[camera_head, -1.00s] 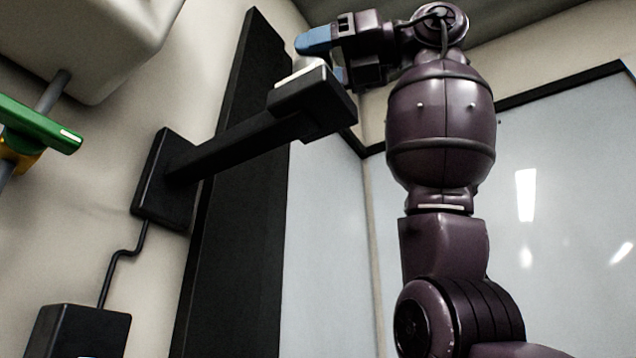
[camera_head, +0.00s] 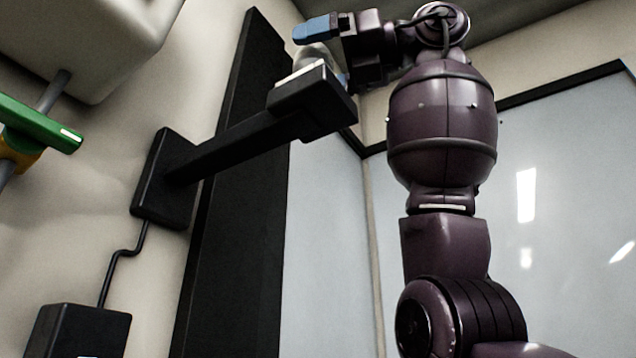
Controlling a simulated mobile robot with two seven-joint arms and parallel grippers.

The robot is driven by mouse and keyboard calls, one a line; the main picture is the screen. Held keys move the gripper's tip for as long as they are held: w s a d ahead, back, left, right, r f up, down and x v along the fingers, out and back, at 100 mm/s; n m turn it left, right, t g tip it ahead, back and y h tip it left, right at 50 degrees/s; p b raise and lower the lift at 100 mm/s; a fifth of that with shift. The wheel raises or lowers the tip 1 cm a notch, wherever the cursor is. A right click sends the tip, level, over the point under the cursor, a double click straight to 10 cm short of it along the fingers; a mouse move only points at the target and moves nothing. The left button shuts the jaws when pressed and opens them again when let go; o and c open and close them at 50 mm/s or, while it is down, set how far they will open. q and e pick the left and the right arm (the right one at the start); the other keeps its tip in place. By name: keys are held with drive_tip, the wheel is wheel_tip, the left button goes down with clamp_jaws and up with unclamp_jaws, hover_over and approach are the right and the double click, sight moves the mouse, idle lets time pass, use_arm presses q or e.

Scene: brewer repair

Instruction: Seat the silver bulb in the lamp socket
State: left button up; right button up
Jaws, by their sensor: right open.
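The silver bulb (camera_head: 314,56) shows as a pale, shiny rounded shape just above the lamp socket (camera_head: 300,76), a whitish rim on the block at the end of the black lamp arm (camera_head: 235,143). The bulb's lower end is hidden, so I cannot tell how deep it sits. My right gripper (camera_head: 330,53) is open beside the bulb, with one blue finger (camera_head: 317,29) above and beyond it and the other mostly hidden behind the lamp block. I cannot tell whether a finger touches the bulb. My left gripper is not in view.
The lamp arm comes from a black wall plate (camera_head: 165,180), with a cable to a black box (camera_head: 80,330). A green bar (camera_head: 40,122) on a grey pipe and a pale housing (camera_head: 85,40) are at left. A whiteboard (camera_head: 560,190) stands at right.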

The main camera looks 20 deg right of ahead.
drive_tip(key=b+v, duration=0.1)
drive_tip(key=v, duration=0.9)
drive_tip(key=shift+s+d, duration=0.2)
drive_tip(key=shift+d, duration=0.1)
